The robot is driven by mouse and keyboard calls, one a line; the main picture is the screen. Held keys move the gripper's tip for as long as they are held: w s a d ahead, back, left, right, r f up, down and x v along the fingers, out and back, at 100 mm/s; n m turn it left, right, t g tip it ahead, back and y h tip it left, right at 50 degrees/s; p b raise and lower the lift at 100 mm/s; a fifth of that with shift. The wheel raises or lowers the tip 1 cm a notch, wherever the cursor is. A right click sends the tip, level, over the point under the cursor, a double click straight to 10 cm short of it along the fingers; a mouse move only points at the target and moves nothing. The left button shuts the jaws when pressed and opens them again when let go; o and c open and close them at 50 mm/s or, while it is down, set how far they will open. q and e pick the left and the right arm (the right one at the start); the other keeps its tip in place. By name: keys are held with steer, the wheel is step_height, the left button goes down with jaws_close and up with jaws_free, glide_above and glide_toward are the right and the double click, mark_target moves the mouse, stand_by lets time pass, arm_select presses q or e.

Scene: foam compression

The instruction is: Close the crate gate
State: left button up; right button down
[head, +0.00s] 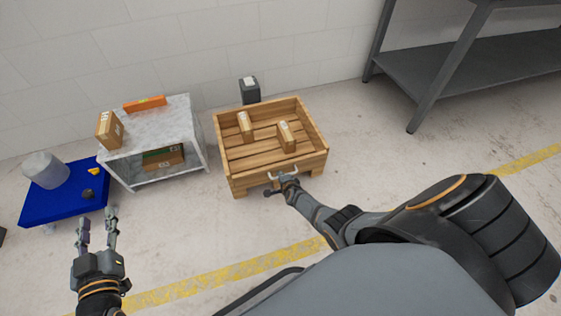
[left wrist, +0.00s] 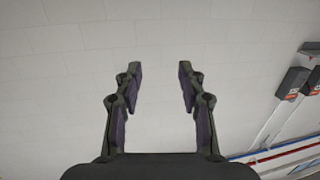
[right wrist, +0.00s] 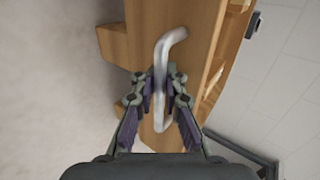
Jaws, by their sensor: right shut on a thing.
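The wooden crate (head: 225,140) stands on the floor at the centre of the head view, with two cardboard boxes inside. Its front gate (head: 254,180) faces me and looks upright. A light metal handle (right wrist: 163,60) is on the gate, shown close up in the right wrist view. My right gripper (head: 283,178) is at the gate's front, and its fingers are shut on the handle. My left gripper (head: 97,212) is open and empty above the floor at the left; it also shows in the left wrist view (left wrist: 160,75) against a bare wall.
A grey-white table (head: 150,120) with boxes stands left of the crate. A blue platform (head: 60,205) with a white container (head: 45,168) is further left. A dark bin (head: 250,92) stands behind the crate. A grey metal shelf (head: 460,80) is at the right. Floor in front is clear.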

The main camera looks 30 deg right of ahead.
steer(key=shift+w+d+r, duration=0.1)
steer(key=shift+d+r, duration=0.05)
steer(key=c, duration=1.7)
jaws_free()
steer(key=shift+r, duration=0.1)
